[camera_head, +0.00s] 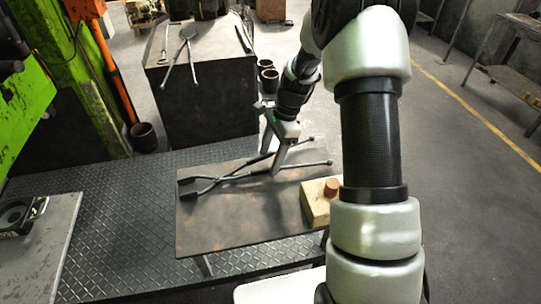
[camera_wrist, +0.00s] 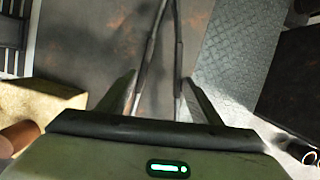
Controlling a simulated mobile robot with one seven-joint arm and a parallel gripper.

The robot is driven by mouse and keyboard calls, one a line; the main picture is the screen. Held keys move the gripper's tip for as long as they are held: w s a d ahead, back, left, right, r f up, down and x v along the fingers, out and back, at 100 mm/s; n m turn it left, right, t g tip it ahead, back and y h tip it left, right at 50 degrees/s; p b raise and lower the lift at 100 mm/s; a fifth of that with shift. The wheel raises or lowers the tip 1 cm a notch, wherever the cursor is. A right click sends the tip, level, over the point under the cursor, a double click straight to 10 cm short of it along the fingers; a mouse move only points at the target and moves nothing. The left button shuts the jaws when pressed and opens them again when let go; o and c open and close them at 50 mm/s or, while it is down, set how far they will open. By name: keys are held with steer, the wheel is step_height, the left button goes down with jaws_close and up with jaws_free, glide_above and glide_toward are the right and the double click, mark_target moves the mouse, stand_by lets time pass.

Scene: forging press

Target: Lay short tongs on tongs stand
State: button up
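A pair of dark metal tongs (camera_head: 215,183) lies on a low brown metal table (camera_head: 225,228), jaws to the left and long handles to the right. My gripper (camera_head: 271,160) is over the handles, pointing down. In the wrist view my gripper (camera_wrist: 160,80) is open, with both tongs handles (camera_wrist: 178,50) between its spread fingers; I cannot tell whether a finger touches them. Another pair of tongs (camera_head: 181,45) lies on a dark block-shaped stand (camera_head: 205,105) at the back, with other long tools. Which of these supports is the tongs stand is not clear.
A pale yellow block (camera_head: 315,205) with a brown cylinder (camera_head: 332,187) sits at the table's right end. Small pots (camera_head: 268,77) stand right of the dark block. A green machine (camera_head: 60,60) is at left.

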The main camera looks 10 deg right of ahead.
steer(key=shift+o, duration=0.4)
steer(key=o, duration=0.6)
steer(key=shift+c, duration=0.2)
steer(key=s+p+v, duration=0.1)
steer(key=p+v, duration=0.1)
steer(key=v, duration=1.5)
steer(key=s+a+r+n+t+h+p, duration=0.3)
steer(key=s+r+n, duration=0.45)
steer(key=r, duration=0.65)
steer(key=s+a+r+n+t+p, duration=0.1)
steer(key=s+r+n+p, duration=0.2)
steer(key=s, duration=0.5)
steer(key=s+r+n+t+p, duration=0.2)
steer(key=s+n, duration=0.4)
steer(key=s, duration=0.3)
steer(key=shift+a+r+p, duration=0.4)
steer(key=shift+r, duration=0.2)
